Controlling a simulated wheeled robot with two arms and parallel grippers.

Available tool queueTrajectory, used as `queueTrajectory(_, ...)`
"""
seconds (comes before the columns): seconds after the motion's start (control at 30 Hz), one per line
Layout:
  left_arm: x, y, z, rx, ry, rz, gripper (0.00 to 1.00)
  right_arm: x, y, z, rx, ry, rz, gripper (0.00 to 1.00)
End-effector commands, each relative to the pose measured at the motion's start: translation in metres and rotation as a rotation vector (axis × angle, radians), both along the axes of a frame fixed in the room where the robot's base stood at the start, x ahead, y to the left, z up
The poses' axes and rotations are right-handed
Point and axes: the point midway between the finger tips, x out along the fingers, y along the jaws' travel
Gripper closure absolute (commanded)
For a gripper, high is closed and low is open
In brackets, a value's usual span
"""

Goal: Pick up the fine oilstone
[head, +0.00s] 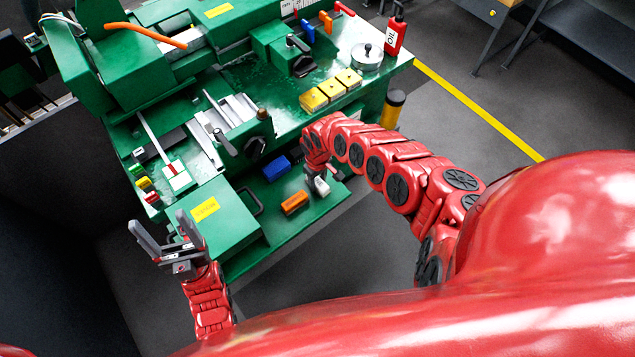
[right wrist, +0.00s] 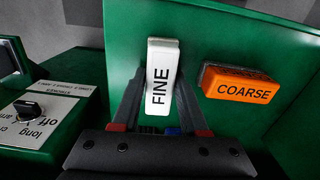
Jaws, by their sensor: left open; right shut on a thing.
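The fine oilstone is a white block marked FINE (right wrist: 160,82), between the two fingers of my right gripper (right wrist: 159,100) in the right wrist view. In the head view the pale stone (head: 321,186) shows just below my right gripper (head: 312,177), over the green lower shelf of the machine. The right gripper is shut on it. I cannot tell whether the stone still touches the shelf. My left gripper (head: 160,228) is open and empty, at the machine's front left.
An orange block marked COARSE (right wrist: 243,88) lies to the right of the white stone; it also shows in the head view (head: 294,203). A blue block (head: 277,168) lies close by. A control box with a black knob (right wrist: 28,108) stands at left in the wrist view.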

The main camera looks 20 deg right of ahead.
Motion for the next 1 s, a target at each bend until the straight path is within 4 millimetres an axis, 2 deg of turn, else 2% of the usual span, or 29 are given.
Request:
queueTrajectory(0.17,0.0,0.0,0.0,0.0,0.0,0.0,0.27,0.001,-0.001,0.004,0.0,-0.002,0.0,1.0)
queueTrajectory(0.33,0.0,0.0,0.0,0.0,0.0,0.0,0.27,0.002,0.0,0.017,0.001,-0.003,0.002,1.0)
queueTrajectory(0.8,0.0,0.0,-0.004,0.0,0.0,0.0,0.27,0.002,-0.002,0.088,-0.003,-0.004,-0.001,1.0)
queueTrajectory(1.0,0.0,0.0,-0.005,0.0,0.0,0.0,0.27,0.0,-0.001,0.099,-0.001,0.001,0.0,1.0)
